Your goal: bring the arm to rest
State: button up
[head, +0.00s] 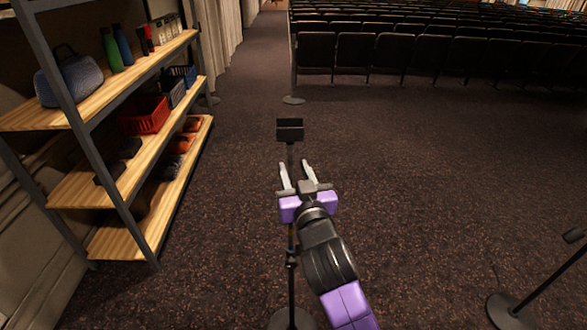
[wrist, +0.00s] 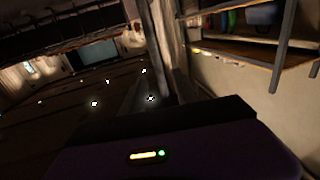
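My gripper (head: 296,172) is in the middle of the head view, at the end of my purple and black arm. Its two pale fingers are spread apart and nothing shows between them. A black stand with a small dark box-shaped top (head: 290,129) shows just beyond the fingertips. I cannot tell whether the fingers are near it in depth. In the wrist view the picture is dark and tilted, and the fingers do not show clearly.
A wooden shelf unit (head: 120,169) stands at left with a blue-grey bag (head: 70,78), bottles (head: 111,50) and a red basket (head: 146,114). Dark seat rows (head: 420,52) fill the back. Another stand (head: 512,307) is at lower right. Carpet (head: 430,190) between is clear.

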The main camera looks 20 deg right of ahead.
notch_tip(320, 180, up, 4)
jog(key=a+n+t+y, duration=0.1)
jog(key=t, duration=0.1)
jog(key=s+f+g, duration=0.1)
jog(key=s+f, duration=0.3)
jog(key=s, duration=1.2)
jog(key=s+d+f+g, duration=0.1)
jog(key=s+f, duration=0.4)
jog(key=s, duration=1.1)
jog(key=s+d+f+g+y, duration=0.1)
jog(key=s+f+g, duration=0.2)
jog(key=s, duration=1.3)
jog(key=shift+s+f, duration=0.15)
jog(key=shift+f, duration=0.65)
